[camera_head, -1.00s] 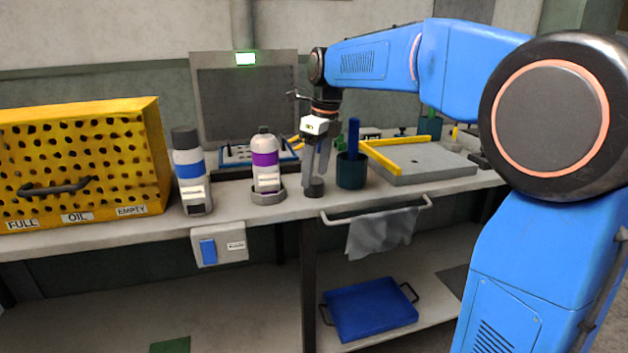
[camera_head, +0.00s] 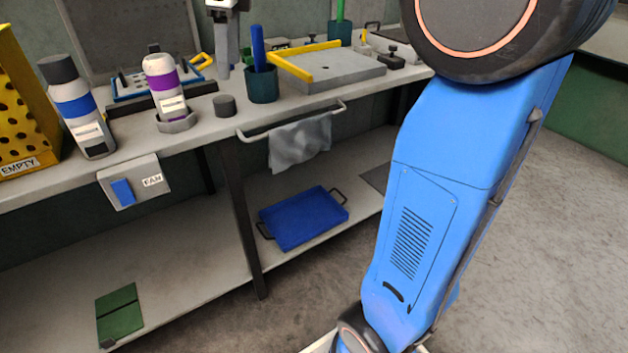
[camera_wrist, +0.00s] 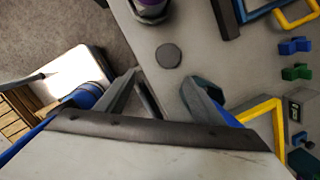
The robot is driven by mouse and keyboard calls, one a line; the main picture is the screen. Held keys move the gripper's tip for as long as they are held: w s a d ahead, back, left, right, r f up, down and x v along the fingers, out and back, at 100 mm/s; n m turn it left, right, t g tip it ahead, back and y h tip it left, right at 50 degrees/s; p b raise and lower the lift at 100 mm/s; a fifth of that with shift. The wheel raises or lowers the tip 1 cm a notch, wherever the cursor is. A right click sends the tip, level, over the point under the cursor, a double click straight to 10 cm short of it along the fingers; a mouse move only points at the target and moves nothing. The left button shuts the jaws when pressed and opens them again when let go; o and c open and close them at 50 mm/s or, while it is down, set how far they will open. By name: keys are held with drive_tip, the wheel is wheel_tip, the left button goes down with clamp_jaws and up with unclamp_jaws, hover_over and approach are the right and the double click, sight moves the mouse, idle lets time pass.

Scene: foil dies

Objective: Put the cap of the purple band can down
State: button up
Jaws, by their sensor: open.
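The dark grey cap (camera_head: 224,105) sits on the bench top, right of the purple band can. In the wrist view it is a dark disc (camera_wrist: 168,55). The purple band can (camera_head: 164,83) stands upright in a grey holder (camera_head: 177,122), its white domed top bare. The upper part of the gripper is cut off in the head view.
A blue band can (camera_head: 77,108) with a dark cap stands at left beside the yellow cabinet (camera_head: 22,105). A dark green cup (camera_head: 262,86) with a blue-handled item stands close right of the cap. A grey plate (camera_head: 335,70) with a yellow square lies further right.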

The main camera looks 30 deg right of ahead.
drive_tip(key=s+d+f+n+t, duration=0.1)
drive_tip(key=s+d+f+n, duration=0.1)
drive_tip(key=s+f+n, duration=1)
drive_tip(key=s+d+f+n+t+h, duration=0.1)
drive_tip(key=s+d+f+n+t, duration=0.1)
drive_tip(key=s+f+n, duration=0.9)
drive_tip(key=s+d+n, duration=0.1)
drive_tip(key=s, duration=0.5)
drive_tip(key=shift+s+f+n, duration=0.2)
drive_tip(key=shift+f+n, duration=0.2)
